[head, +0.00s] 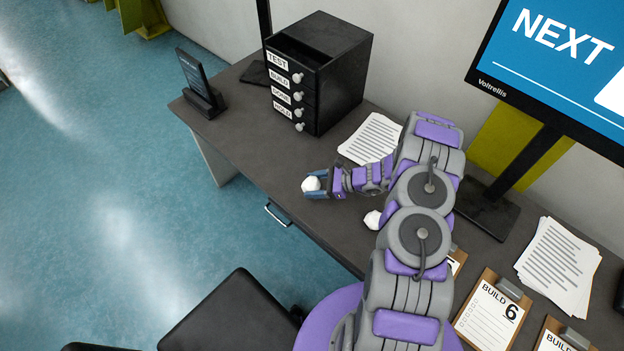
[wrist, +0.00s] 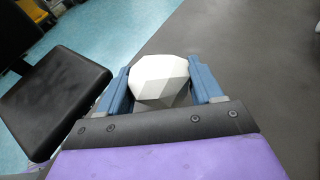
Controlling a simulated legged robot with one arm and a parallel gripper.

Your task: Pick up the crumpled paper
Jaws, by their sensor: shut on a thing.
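A white crumpled paper ball (head: 311,184) is between the blue fingers of my gripper (head: 316,185), over the desk near its front edge. In the wrist view the paper (wrist: 160,79) shows as a faceted white lump. The gripper's two fingers (wrist: 162,88) press on its left and right sides. I cannot tell whether the paper still touches the desk. A second white crumpled paper (head: 372,219) lies on the desk beside my arm, to the right of the gripper.
A black drawer unit (head: 335,65) stands at the back of the desk (head: 235,125), with a small dark stand (head: 200,85) to its left. Paper sheets (head: 372,138), clipboards (head: 492,310) and a monitor (head: 560,60) are also there. A black chair (head: 232,312) is in front.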

